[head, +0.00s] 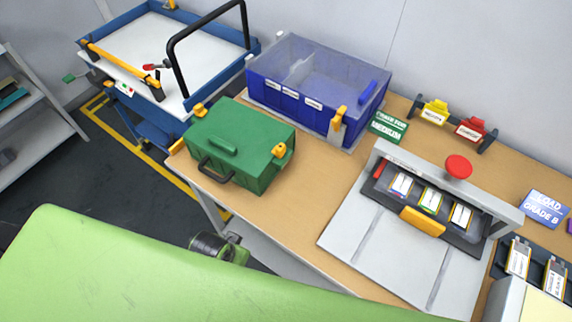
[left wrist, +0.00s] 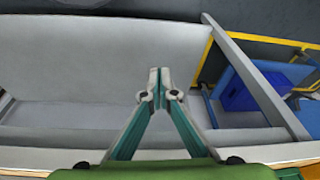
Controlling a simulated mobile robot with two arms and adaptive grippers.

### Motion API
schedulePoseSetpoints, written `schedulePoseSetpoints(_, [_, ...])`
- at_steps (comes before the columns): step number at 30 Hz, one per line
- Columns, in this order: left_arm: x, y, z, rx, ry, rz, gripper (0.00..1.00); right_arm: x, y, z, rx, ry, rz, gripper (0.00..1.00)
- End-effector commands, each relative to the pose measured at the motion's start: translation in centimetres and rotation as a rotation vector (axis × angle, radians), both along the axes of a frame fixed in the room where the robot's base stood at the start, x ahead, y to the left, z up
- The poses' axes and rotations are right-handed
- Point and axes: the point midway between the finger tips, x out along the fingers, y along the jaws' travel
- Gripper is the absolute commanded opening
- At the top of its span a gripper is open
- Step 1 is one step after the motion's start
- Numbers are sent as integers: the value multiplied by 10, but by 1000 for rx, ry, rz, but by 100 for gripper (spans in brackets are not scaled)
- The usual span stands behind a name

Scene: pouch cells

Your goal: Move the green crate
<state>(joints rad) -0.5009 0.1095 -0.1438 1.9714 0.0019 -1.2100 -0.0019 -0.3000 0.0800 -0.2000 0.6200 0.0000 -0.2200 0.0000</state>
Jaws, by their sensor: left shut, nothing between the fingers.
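The green crate (head: 258,172) stands closed on the left end of the wooden bench. It has a dark handle on its front, a green handle on its lid and yellow latches at its sides. My right gripper is in neither view.
A blue clear-lidded bin (head: 290,95) stands just behind the crate. A grey press (head: 350,230) occupies the bench's middle. A blue cart (head: 150,105) with a white top and black handle stands left of the bench. Dark floor (head: 90,185) lies between cart and my green body.

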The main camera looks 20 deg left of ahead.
Motion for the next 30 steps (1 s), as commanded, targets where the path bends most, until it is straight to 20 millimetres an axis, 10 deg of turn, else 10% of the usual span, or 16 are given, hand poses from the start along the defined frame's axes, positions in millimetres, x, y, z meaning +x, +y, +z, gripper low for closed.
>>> schedulePoseSetpoints(8, [18,-18,100,-32,-62,-68,0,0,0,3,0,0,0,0])
schedulePoseSetpoints(12, [40,-58,150,-86,-114,-250,0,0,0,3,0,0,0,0])
schedulePoseSetpoints(30, [112,-188,227,-25,-189,-1349,0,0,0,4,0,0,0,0])
